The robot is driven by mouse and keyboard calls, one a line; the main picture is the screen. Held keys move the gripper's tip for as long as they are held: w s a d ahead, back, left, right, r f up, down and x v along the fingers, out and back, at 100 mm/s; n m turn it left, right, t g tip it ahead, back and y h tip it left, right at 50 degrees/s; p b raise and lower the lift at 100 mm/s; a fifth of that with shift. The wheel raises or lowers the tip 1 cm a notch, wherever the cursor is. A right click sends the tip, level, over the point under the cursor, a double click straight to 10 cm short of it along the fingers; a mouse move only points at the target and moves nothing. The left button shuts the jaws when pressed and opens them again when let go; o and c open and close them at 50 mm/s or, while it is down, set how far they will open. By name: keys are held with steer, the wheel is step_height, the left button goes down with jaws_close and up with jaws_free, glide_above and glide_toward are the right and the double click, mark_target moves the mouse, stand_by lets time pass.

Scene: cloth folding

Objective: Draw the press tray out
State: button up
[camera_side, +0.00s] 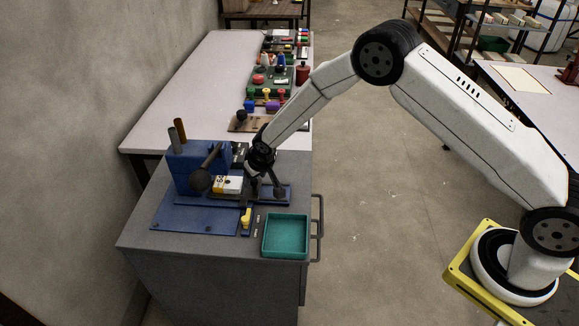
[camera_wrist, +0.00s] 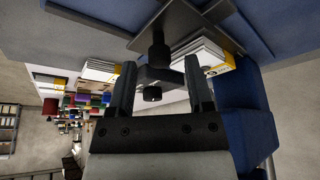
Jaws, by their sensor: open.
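The dark press tray (camera_wrist: 185,22) is a flat plate with a knob (camera_wrist: 152,93) on a short stem. My gripper (camera_side: 264,187) is at the right of the press, fingers pointing down. In the wrist view, its open fingers (camera_wrist: 158,90) lie on either side of the knob, with gaps visible. In the side view, my gripper hides much of the tray.
A teal bin (camera_side: 286,236) stands at the cabinet's front right corner. A small yellow-handled tool (camera_side: 246,218) lies left of it. A blue mat (camera_side: 190,218) covers the front left. A long white table (camera_side: 190,90) behind carries stamps and coloured items.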

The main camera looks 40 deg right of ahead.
steer(key=shift+w+f, duration=0.25)
steer(key=shift+f, duration=0.3)
jaws_close()
stand_by(1.2)
